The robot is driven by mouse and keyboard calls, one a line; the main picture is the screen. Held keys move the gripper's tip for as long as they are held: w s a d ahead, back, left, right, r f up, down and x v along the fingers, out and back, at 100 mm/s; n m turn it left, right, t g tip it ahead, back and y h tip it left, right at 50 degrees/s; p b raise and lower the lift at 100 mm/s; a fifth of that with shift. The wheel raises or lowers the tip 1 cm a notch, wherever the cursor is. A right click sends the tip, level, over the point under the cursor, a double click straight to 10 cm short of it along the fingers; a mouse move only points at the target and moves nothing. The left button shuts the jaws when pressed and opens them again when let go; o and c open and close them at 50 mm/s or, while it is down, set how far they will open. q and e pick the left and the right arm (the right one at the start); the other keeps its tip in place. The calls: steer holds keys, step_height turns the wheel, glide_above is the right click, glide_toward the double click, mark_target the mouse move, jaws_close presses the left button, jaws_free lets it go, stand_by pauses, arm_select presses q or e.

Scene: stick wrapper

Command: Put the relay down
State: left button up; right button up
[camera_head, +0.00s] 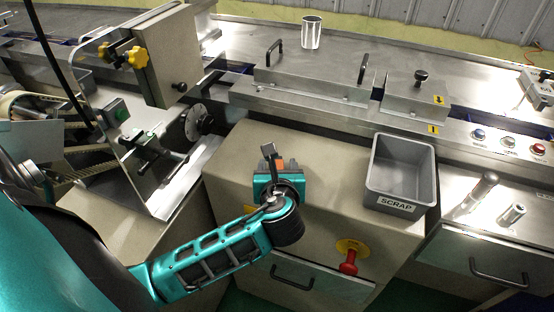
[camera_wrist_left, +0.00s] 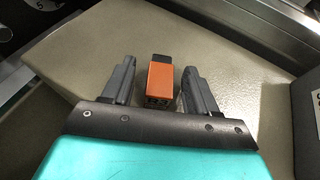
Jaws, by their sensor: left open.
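The relay (camera_wrist_left: 159,82) is a small orange block with a dark end. In the left wrist view it lies on the beige cabinet top (camera_wrist_left: 80,60), between the two dark fingers of my left gripper (camera_wrist_left: 158,82). The fingers are spread, with a gap showing on each side of the relay. In the head view my left gripper (camera_head: 274,163) is over the beige top, and only a small orange part of the relay (camera_head: 280,164) shows beside the fingers. The rest of it is hidden by the gripper. My right gripper is not in view.
A grey scrap bin (camera_head: 398,205) stands to the right on the same cabinet top. A metal rail with covers (camera_head: 310,92) runs behind. A red knob (camera_head: 348,262) is on the cabinet front. A dial (camera_head: 198,122) and machine parts stand to the left. The beige top around the gripper is clear.

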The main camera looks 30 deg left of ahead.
arm_select(q)
steer(key=shift+w+a+f, duration=0.15)
steer(key=shift+w, duration=0.05)
steer(key=c, duration=1)
